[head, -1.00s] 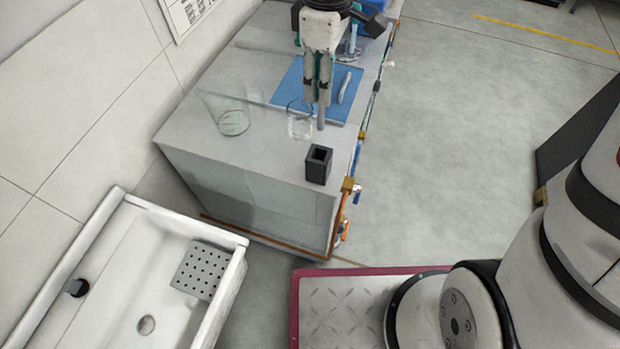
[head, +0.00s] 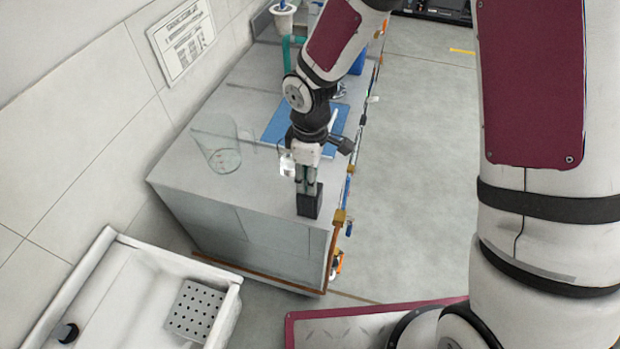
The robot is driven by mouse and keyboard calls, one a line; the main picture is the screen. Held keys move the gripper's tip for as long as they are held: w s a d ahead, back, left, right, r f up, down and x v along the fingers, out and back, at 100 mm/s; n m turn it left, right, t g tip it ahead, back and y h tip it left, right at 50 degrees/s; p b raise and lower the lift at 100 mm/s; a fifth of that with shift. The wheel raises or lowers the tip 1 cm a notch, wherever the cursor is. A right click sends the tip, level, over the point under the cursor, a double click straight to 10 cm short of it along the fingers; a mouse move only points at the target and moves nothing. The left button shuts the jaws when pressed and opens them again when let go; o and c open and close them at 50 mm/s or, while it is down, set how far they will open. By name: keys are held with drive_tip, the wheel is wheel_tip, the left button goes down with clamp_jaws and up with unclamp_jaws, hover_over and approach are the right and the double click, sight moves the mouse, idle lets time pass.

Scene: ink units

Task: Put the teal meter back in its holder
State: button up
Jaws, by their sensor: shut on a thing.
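The holder (head: 310,205) is a small black upright block with a square socket, near the front right corner of the grey bench. My gripper (head: 305,187) points down directly over it, with its fingertips at the holder's top. The fingers are shut on the teal meter (head: 305,173), of which only a narrow strip shows between them. The meter's lower end is hidden, so I cannot tell how far it is inside the socket.
A small glass beaker (head: 286,165) stands just left of my gripper. A larger glass vessel (head: 225,160) is further left. A blue mat (head: 275,122) lies behind. Pipes with valves (head: 341,216) run along the bench's right edge. A white sink (head: 100,300) is at lower left.

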drive_tip(key=shift+f, duration=0.9)
drive_tip(key=o, duration=1.2)
wheel_tip(320, 180, up, 12)
drive_tip(key=shift+r+b, duration=0.2)
drive_tip(key=shift+b, duration=0.25)
